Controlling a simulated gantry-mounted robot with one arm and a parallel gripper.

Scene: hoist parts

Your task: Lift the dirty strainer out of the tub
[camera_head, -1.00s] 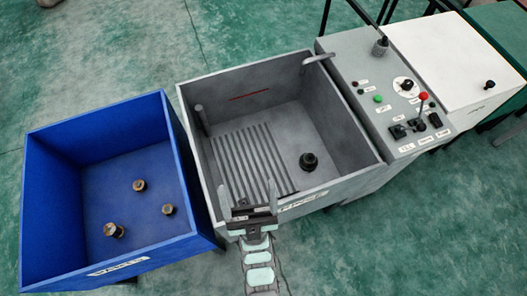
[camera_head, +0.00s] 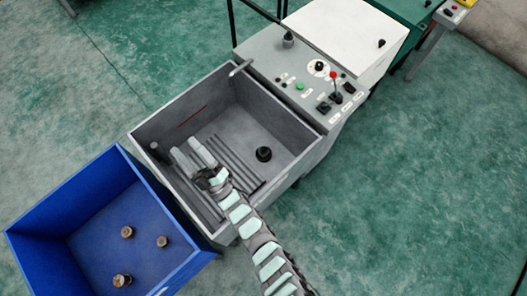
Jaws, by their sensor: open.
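A dark, round, stepped part (camera_head: 264,154), which may be the dirty strainer, stands on the floor of the grey tub (camera_head: 300,165), right of the ribbed section. I cannot tell dirt on it. My gripper (camera_head: 192,157) is open and empty, with its two pale fingers over the left part of the grey tub, left of the dark part and apart from it. My wrist and arm hide some of the ribbed floor and the tub's front wall.
A blue bin (camera_head: 188,270) at lower left holds three brownish fittings (camera_head: 122,280). A control panel (camera_head: 290,80) with a red-knobbed lever (camera_head: 334,78) adjoins the grey tub's upper right side. Curved metal pieces (camera_head: 240,67) rise at the tub's rim. Open green floor lies at right.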

